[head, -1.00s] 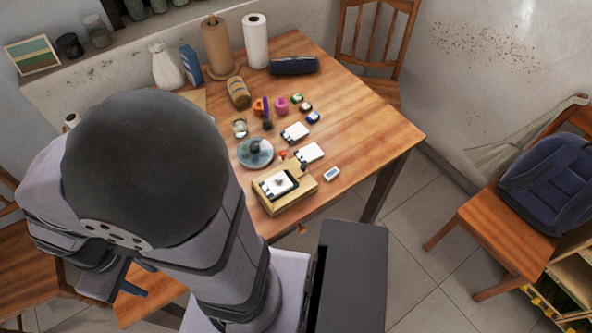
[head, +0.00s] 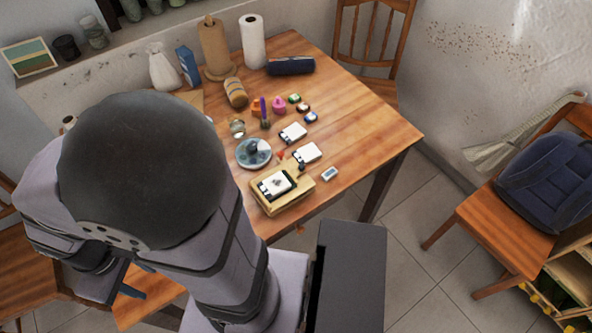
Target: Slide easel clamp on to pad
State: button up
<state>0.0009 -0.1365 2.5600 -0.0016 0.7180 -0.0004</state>
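A white pad (head: 276,185) with black fittings along its edges lies on a light wooden block (head: 298,202) near the table's front edge. Two similar white cards with black edge pieces, one farther back (head: 293,132) and one nearer (head: 307,152), lie behind it. I cannot tell which black piece is the easel clamp. My gripper (head: 140,280) is at the lower left, far from the block and partly hidden by my arm. Its two dark blue fingers show apart, with nothing visible between them.
A round grey-green disc (head: 254,153) lies left of the cards. A small white device (head: 330,174) lies right of the block. Small coloured items, a striped roll (head: 236,93), paper rolls (head: 252,42) and a dark case (head: 291,66) stand farther back. The table's right side is clear.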

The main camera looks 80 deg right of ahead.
jog(key=s+d+m, duration=0.1)
jog(key=d+m, duration=0.1)
jog(key=d, duration=0.3)
jog(key=m+g+y, duration=0.2)
jog(key=m+g, duration=0.1)
jog(key=m, duration=0.5)
send_near(300, 165)
jog(key=w+a+f, duration=0.1)
jog(key=a, duration=0.2)
jog(key=w+a+f, duration=0.1)
jog(key=a+f, duration=0.1)
jog(key=a, duration=0.1)
jog(key=w+a+f, duration=0.1)
jog(key=a+f, duration=0.1)
jog(key=a, duration=0.1)
jog(key=shift+w+a+f, duration=0.15)
jog(key=shift+w, duration=0.1)
jog(key=s+d+r+n+g+h, duration=0.1)
jog(key=s+d+r+n+h, duration=0.1)
jog(key=d+r+n, duration=0.2)
jog(key=shift+s+d+r+n+g, duration=0.3)
jog(key=shift+d+n, duration=1.45)
jog(key=shift+n, duration=1.25)
jog(key=shift+p+x, duration=0.55)
jog(key=shift+x, duration=3.15)
